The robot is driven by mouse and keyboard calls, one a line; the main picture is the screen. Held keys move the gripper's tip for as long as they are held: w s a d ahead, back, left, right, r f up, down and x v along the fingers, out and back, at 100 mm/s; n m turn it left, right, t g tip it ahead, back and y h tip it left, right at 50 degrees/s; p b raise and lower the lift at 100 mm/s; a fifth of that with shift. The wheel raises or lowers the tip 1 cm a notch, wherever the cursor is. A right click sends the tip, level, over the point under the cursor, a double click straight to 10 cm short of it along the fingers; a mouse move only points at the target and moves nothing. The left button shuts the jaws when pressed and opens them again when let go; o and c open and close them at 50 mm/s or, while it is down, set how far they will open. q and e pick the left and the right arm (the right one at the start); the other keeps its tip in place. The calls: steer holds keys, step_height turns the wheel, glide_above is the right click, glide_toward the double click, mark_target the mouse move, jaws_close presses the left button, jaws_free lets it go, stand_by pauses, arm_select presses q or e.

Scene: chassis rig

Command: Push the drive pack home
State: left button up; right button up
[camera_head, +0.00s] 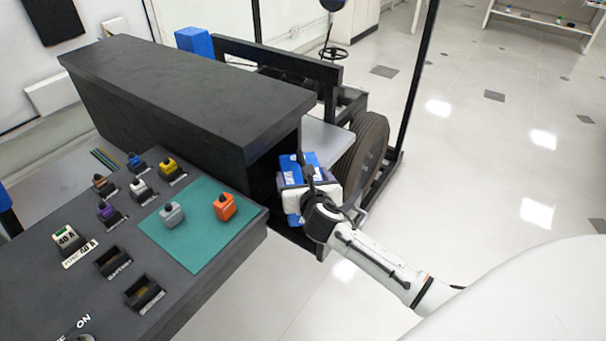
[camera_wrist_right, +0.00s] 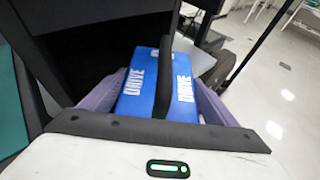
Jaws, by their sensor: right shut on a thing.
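The drive pack (camera_head: 295,168) is a blue block with white "DRIVE" lettering and a black handle on top. It sits at the open front of the dark bay under the black bench. It also shows in the right wrist view (camera_wrist_right: 133,91), where its far end faces the dark bay. My right gripper (camera_head: 309,180) is shut on the drive pack, with its pale purple fingers on both sides of it. How deep the pack sits in the bay cannot be told. My left gripper is not in view.
A grey console (camera_head: 75,270) with several small coloured blocks and a teal mat (camera_head: 191,248) stands at the left. The black bench top (camera_head: 190,85) rises behind it. A dark wheel (camera_head: 368,150) stands right of the bay. The floor at the right is clear.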

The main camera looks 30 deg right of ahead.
steer(key=shift+w+f+b, duration=0.1)
steer(key=shift+f+b, duration=0.2)
steer(key=shift+f, duration=0.85)
steer(key=shift+f, duration=0.1)
steer(key=o, duration=1.7)
steer(key=shift+f, duration=0.35)
steer(key=o, duration=0.4)
steer(key=shift+s, duration=0.2)
steer(key=shift+r, duration=0.15)
steer(key=shift+s+a+r, duration=0.15)
steer(key=shift+s, duration=0.05)
steer(key=p+v, duration=0.1)
steer(key=v, duration=1)
steer(key=shift+s+a+r+p, duration=0.1)
steer(key=shift+s+p, duration=0.05)
steer(key=shift+p, duration=0.15)
